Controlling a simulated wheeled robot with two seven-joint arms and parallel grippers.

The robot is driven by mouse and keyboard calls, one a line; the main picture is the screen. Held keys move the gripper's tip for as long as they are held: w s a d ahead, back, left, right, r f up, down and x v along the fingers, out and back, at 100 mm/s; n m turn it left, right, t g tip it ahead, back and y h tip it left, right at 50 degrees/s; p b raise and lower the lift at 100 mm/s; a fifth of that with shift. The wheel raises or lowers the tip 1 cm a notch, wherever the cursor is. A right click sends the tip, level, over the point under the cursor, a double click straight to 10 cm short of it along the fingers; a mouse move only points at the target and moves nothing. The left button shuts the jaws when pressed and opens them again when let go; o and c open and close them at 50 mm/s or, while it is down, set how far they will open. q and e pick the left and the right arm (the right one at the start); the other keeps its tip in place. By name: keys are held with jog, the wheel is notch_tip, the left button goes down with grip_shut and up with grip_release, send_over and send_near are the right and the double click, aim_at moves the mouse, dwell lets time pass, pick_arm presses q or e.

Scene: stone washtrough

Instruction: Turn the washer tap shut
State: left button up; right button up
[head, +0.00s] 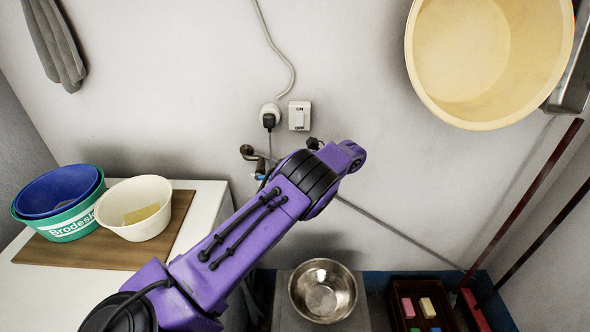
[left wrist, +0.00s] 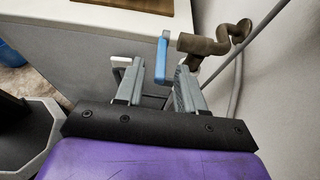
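The washer tap is a brownish metal tap with a blue lever. In the head view the tap body (head: 248,153) is on the back wall, and its blue lever (head: 259,177) shows just left of my purple left arm. In the left wrist view the tap body (left wrist: 208,46) is at upper right and the blue lever (left wrist: 161,56) lies between the fingertips of my left gripper (left wrist: 161,77). The fingers are apart, with a visible gap on the lever's left; contact on its right is unclear. My arm hides this gripper in the head view. My right gripper is not in view.
A white counter (head: 215,197) at left holds a wooden board (head: 95,256) with tubs. A plug (head: 269,116) and switch (head: 299,115) are above the tap. A grey hose (head: 395,232) runs right. A metal bowl (head: 323,290) and dark crate (head: 440,284) are below.

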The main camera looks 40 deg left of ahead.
pick_arm(q)
jog(key=b+v, duration=0.3)
jog(key=v, duration=0.4)
jog(key=shift+w, duration=0.15)
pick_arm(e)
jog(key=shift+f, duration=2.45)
pick_arm(q)
jog(key=shift+d, duration=0.15)
jog(key=shift+f, duration=0.1)
